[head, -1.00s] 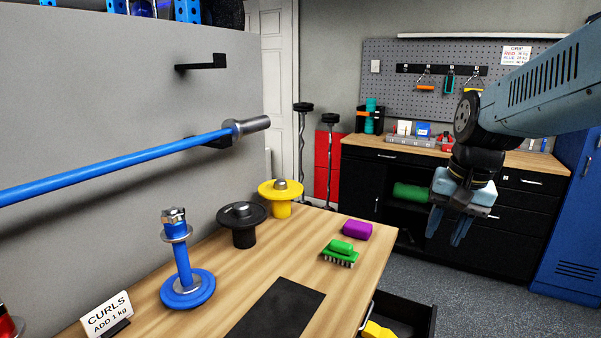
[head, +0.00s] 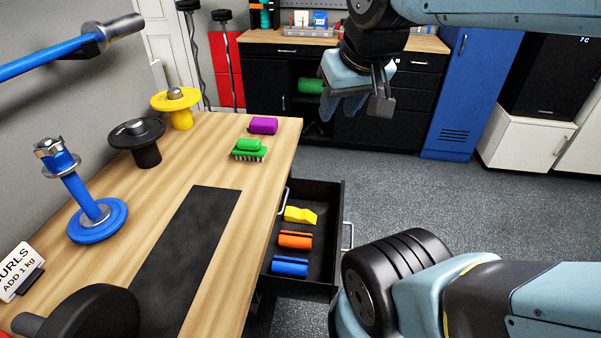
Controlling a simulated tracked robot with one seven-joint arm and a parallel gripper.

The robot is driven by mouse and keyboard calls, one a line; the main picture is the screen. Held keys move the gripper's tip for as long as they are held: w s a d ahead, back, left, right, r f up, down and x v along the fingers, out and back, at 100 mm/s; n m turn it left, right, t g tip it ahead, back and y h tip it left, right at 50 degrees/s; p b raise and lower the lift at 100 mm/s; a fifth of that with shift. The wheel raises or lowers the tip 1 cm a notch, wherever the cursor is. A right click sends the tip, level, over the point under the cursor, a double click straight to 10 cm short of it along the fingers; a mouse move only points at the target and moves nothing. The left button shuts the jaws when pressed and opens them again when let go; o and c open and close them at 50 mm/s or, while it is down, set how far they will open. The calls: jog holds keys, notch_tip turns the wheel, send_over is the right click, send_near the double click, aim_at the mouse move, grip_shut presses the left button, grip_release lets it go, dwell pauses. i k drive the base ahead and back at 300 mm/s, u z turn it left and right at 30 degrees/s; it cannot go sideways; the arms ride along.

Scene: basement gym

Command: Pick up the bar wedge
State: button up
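A yellow wedge-shaped block (head: 300,215), which looks like the bar wedge, lies in the open black drawer (head: 327,262) below the right side of the bench. It is the farthest of three items in the drawer, just beyond an orange roll. My gripper (head: 343,117) hangs in the upper middle of the head view, beyond and above the drawer, well clear of the wedge. No wrist view is given.
The drawer also holds an orange roll (head: 295,240) and a blue roll (head: 290,265). On the wooden bench (head: 225,145) stand a green brush (head: 249,149), a purple block (head: 263,125) and weight posts. A blue bar (head: 45,63) hangs at left. Open floor lies right of the drawer.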

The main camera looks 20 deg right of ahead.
aim_at(292, 214)
jog(key=z, duration=1.7)
jog(key=i, duration=0.1)
jog(key=u, duration=3.55)
jog(key=k, duration=1.15)
jog(key=z, duration=1.35)
jog(key=i, duration=1)
jog(key=u, duration=0.05)
